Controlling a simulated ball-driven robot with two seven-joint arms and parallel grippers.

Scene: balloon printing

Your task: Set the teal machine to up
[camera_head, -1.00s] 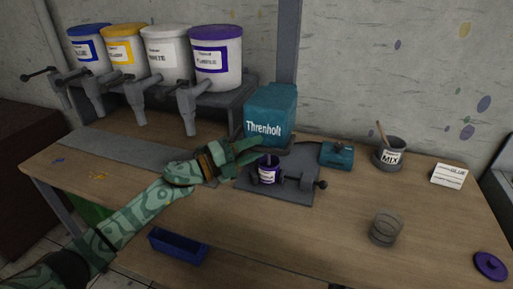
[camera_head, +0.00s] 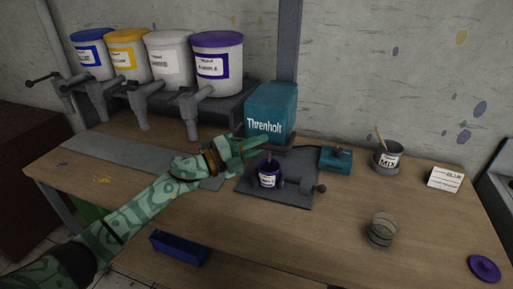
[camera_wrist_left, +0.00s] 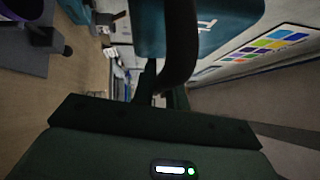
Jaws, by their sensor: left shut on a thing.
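The teal machine (camera_head: 270,112), marked "Threnholt", stands on a grey base plate (camera_head: 293,192) near the back of the table. A jar with a purple and white label (camera_head: 268,178) sits below its front. My left gripper (camera_head: 258,148) is at the machine's lower front, just above the jar. In the left wrist view, a dark curved bar (camera_wrist_left: 180,45) runs beside the teal body (camera_wrist_left: 220,18) down to my left gripper (camera_wrist_left: 158,97), which is shut on this handle. The fingers partly hide the contact. My right gripper is not in view.
A small teal box with a switch (camera_head: 335,158) stands right of the machine. Beyond it are the MIX pot (camera_head: 387,159) and a white card (camera_head: 445,178). A clear cup (camera_head: 382,231), purple lid (camera_head: 485,268) and blue tray (camera_head: 179,248) are nearer the front. Paint buckets (camera_head: 218,65) stand at the back left.

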